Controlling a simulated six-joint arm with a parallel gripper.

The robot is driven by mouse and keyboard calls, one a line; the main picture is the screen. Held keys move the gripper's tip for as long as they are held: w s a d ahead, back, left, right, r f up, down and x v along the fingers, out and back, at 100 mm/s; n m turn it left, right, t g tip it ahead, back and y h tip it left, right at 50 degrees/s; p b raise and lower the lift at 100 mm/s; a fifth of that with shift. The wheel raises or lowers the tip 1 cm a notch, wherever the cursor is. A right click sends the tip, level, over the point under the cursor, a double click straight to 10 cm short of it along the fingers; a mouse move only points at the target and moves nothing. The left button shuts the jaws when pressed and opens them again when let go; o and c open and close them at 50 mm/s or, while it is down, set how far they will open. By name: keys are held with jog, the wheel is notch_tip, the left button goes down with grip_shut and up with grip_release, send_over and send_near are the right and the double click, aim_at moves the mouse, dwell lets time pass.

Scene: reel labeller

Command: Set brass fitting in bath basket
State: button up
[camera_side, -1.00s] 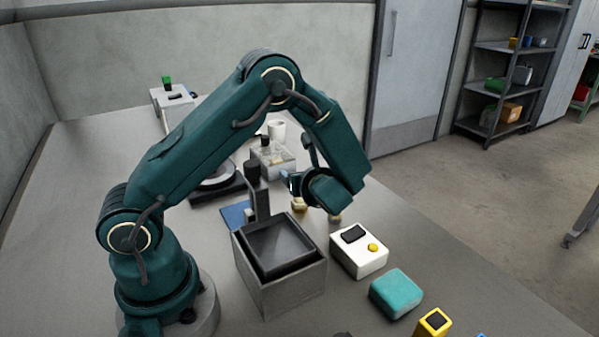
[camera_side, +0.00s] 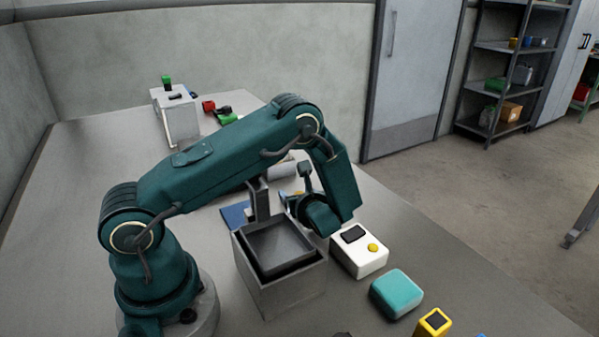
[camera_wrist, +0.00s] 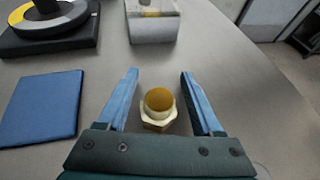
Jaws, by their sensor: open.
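In the wrist view the brass fitting (camera_wrist: 158,108), with a hexagonal base and a round orange-gold top, stands on the table between my gripper's (camera_wrist: 160,75) two blue fingers. The gripper is open, with a gap on both sides of the fitting. In the side view my gripper (camera_side: 292,200) is low behind the bath, and the arm hides most of the fitting. The bath (camera_side: 280,285) is a grey square box with a dark basket (camera_side: 282,245) in its top. The basket looks empty.
A blue pad (camera_wrist: 40,108) lies left of the fitting.

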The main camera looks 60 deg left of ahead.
grip_shut()
jog(key=shift+r, duration=0.1)
